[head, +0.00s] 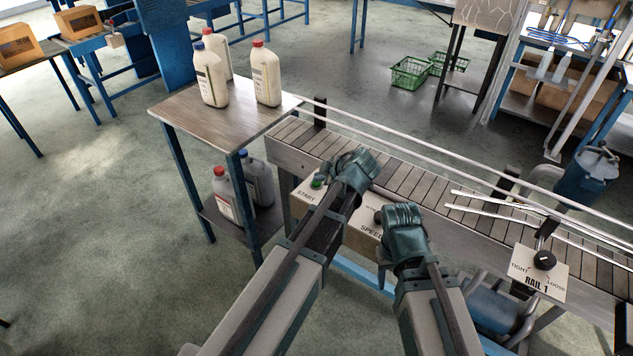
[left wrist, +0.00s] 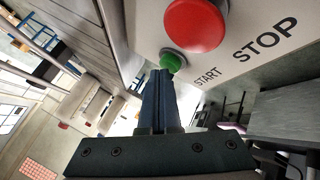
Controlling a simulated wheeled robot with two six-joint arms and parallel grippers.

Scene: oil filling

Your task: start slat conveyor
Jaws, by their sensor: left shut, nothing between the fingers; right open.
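The slat conveyor (head: 405,182) runs from the centre to the lower right in the head view. Its green start button (head: 318,181) sits on a pale panel marked START; the button (left wrist: 172,61) also shows in the left wrist view beside the big red stop button (left wrist: 195,24). My left gripper (head: 335,178) is shut and empty, over the panel. In the left wrist view its fingertips (left wrist: 161,76) are right at the green button's edge; I cannot tell whether they press it. My right gripper (head: 392,222) is open near the SPEED panel (head: 371,226) and its dark knob.
A table (head: 205,115) with several white bottles (head: 266,75) stands left of the conveyor, more bottles on its lower shelf. Guide rails (head: 430,150) run along the conveyor. The RAIL 1 knob (head: 544,260) is at the right. Open floor lies at the left.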

